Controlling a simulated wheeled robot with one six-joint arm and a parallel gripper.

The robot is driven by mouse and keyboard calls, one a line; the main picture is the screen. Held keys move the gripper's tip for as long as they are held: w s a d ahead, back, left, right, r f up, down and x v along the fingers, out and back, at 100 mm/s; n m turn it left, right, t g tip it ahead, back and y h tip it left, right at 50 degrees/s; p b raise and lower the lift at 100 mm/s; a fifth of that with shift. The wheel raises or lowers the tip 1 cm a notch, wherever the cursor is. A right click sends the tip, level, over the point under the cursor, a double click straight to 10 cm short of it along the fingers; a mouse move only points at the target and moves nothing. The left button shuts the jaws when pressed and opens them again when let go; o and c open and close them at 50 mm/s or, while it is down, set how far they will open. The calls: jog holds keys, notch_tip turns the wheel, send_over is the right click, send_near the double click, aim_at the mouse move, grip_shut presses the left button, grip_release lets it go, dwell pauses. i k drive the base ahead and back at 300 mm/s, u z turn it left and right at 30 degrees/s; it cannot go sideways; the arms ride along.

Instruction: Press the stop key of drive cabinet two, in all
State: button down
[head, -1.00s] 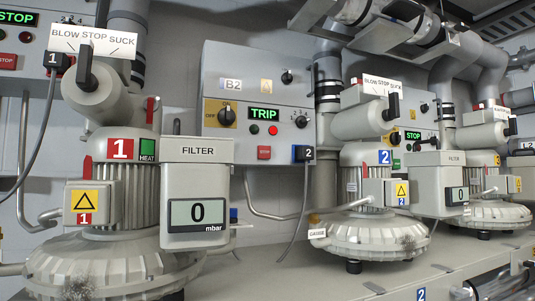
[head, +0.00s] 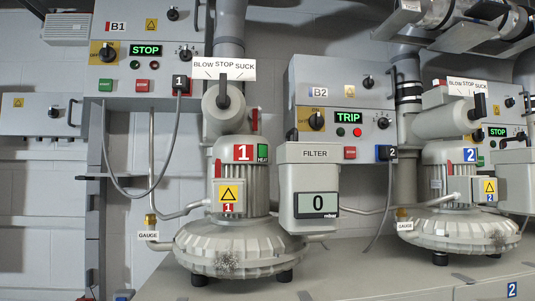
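Drive cabinet two (head: 325,80), labelled B2, hangs on the wall right of centre in the head view. Its display (head: 348,118) reads TRIP in green. Its red lamp (head: 357,132) looks lit. The red stop key (head: 350,153) sits low on its front, just right of the top of the grey filter box (head: 306,170). That box hides the lower left of the cabinet front. A black rotary switch (head: 317,122) is on the left and a knob (head: 383,122) on the right. A plug marked 2 (head: 386,152) is at the lower right corner. My gripper is not in view.
Cabinet B1 (head: 125,65) at the left shows STOP. Blower one (head: 240,245) and the filter box, reading 0 mbar, stand in front of the wall. Blower two (head: 455,235) stands right of them. A cable (head: 380,215) hangs below B2. Pipes run overhead at right.

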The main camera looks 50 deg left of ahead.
aim_at(350, 152)
jog(key=u, duration=1.9)
